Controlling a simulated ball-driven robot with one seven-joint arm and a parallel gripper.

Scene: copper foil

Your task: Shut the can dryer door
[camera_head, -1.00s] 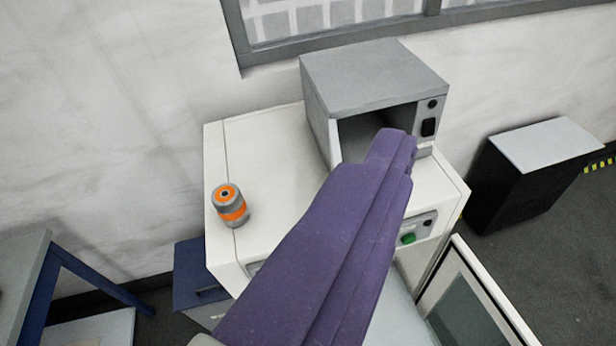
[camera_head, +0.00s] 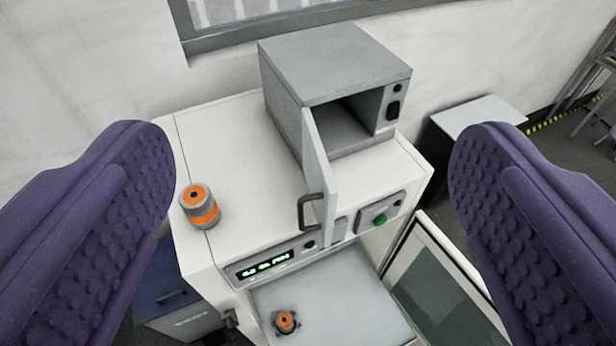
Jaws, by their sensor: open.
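The can dryer (camera_head: 335,62) is a grey box on top of a white cabinet. Its door (camera_head: 319,165) stands open, hinged on the left side of the opening and swung out toward me. The door has a dark handle (camera_head: 309,212) on its outer face, toward the left. The dryer's inside (camera_head: 345,128) shows as empty where I can see it. My gripper (camera_head: 312,190) is open, its two purple fingers wide apart at the left and right of the picture. The door appears between them in the picture, and neither finger seems to touch it.
An orange and grey can (camera_head: 201,207) stands on the white cabinet top (camera_head: 235,150), left of the door. A second orange-topped can (camera_head: 286,321) is on the lower grey shelf (camera_head: 345,300). A framed panel (camera_head: 440,280) stands open at the lower right. A dark cabinet is behind the right finger.

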